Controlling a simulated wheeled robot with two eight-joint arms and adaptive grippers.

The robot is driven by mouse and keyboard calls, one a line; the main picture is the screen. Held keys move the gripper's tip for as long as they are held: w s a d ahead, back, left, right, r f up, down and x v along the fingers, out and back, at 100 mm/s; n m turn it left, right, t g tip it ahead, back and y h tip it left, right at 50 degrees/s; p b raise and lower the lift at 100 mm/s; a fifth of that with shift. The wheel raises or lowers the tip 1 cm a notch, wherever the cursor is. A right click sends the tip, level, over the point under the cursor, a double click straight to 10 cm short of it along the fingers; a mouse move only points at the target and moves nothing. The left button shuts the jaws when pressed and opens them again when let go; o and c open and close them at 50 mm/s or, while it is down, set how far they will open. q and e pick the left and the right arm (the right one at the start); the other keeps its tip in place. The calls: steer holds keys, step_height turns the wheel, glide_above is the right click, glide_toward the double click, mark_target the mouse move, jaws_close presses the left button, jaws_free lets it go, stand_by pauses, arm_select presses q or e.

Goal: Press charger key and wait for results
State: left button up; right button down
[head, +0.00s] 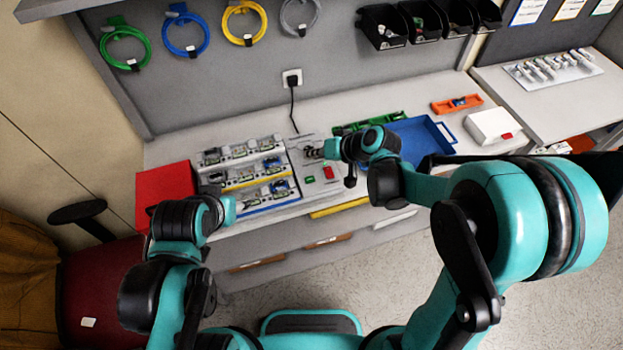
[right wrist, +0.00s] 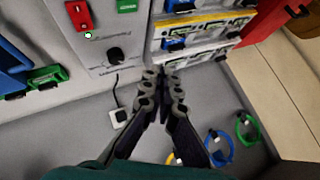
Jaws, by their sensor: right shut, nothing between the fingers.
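The charger is a grey panel (head: 318,187) with a green key (head: 309,179) and a red key (head: 328,172) near its front. In the right wrist view the panel (right wrist: 97,42) shows the green key (right wrist: 127,5), the red key (right wrist: 78,15) and a black round part (right wrist: 115,54). My right gripper (head: 312,153) is over the back part of the panel in the head view, behind both keys. Its fingertips (right wrist: 165,76) are together and empty, apart from the keys. My left arm is at the front left; its fingers do not show.
A rack of battery-like modules (head: 245,176) stands left of the panel, beside a red box (head: 163,182). A blue tray (head: 432,134) and a white box (head: 493,126) lie to the right. A black cable (head: 292,105) runs from a wall socket (head: 292,78) behind the panel.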

mark_target(312, 181)
steer(key=shift+f, duration=0.1)
step_height(312, 181, down, 9)
steer(key=b, duration=0.7)
steer(key=shift+r, duration=0.2)
stand_by(1.0)
steer(key=shift+f+b, duration=0.4)
steer(key=shift+b, duration=0.1)
steer(key=shift+f+b, duration=0.35)
steer(key=shift+b, duration=0.05)
stand_by(0.4)
steer(key=shift+r, duration=0.15)
steer(key=shift+r+p, duration=0.6)
steer(key=shift+r, duration=0.05)
steer(key=shift+r, duration=0.15)
